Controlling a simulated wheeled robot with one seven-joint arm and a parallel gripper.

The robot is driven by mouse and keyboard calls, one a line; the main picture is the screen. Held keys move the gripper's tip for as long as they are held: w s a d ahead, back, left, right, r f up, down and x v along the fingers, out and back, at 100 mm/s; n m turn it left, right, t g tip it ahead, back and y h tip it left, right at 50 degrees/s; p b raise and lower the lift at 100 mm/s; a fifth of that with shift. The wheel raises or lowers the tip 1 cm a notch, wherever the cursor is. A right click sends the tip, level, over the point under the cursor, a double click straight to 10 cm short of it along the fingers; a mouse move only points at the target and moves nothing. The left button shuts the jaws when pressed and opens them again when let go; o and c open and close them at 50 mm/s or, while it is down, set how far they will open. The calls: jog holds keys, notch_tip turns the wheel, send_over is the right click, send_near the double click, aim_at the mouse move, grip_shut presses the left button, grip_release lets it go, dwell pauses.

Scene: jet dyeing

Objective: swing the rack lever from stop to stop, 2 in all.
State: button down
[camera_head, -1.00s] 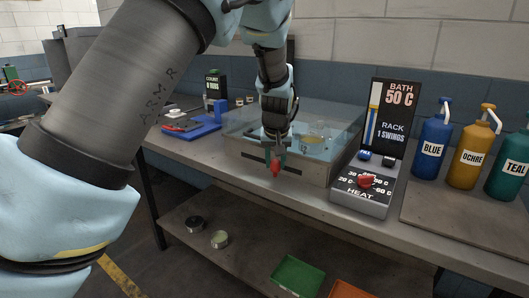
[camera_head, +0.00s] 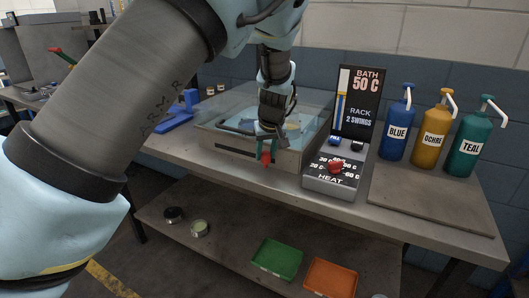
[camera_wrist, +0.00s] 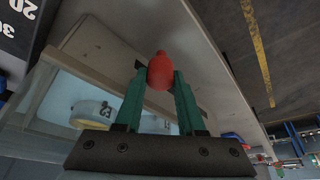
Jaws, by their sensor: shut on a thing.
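The rack lever's red knob (camera_head: 266,159) is at the front of the bath tank, near the right end of the dark slot (camera_head: 235,150) in its front wall. My gripper (camera_head: 267,148) is shut on the knob from above. In the wrist view, the red knob (camera_wrist: 160,71) sits between the two green fingers of my gripper (camera_wrist: 160,76); the lever's arm is mostly hidden. The clear-walled bath tank (camera_head: 287,160) holds bluish water and pale round items. The display (camera_head: 358,100) reads BATH 50 C and RACK 2 SWINGS.
The heat box (camera_head: 330,183) with a red dial stands just right of the tank. Blue (camera_head: 396,132), ochre (camera_head: 437,135) and teal (camera_head: 470,147) pump bottles stand further right. Green (camera_head: 277,259) and orange (camera_head: 330,278) trays lie on the lower shelf.

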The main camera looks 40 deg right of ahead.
jog(key=c, duration=0.8)
grip_release()
jog(key=shift+r, duration=0.1)
jog(key=b+v, duration=0.2)
jog(key=v, duration=0.8)
jog(key=shift+s+r+b, duration=0.1)
jog(key=shift+r+b, duration=0.2)
jog(key=shift+b, duration=0.1)
jog(key=w+a+f+n+g, duration=0.1)
jog(key=w+a, duration=0.2)
jog(key=a, duration=0.5)
jog(key=w+a+f+y, duration=0.1)
jog(key=w+a+f, duration=0.15)
jog(key=a, duration=0.45)
jog(key=w+a+f+n+g, duration=0.1)
jog(key=w+a, duration=0.3)
jog(key=a, duration=0.4)
jog(key=shift+n+g, duration=0.3)
jog(key=shift+n, duration=0.2)
jog(key=s+a+f, duration=0.1)
jog(key=s+a, duration=0.2)
jog(key=a, duration=0.5)
jog(key=s+a+f, duration=0.1)
jog(key=s+a, duration=0.1)
jog(key=a, duration=0.7)
jog(key=s+a, duration=0.3)
jog(key=a, duration=0.5)
jog(key=shift+s+a+f, duration=0.35)
jog(key=shift+a+f, duration=0.05)
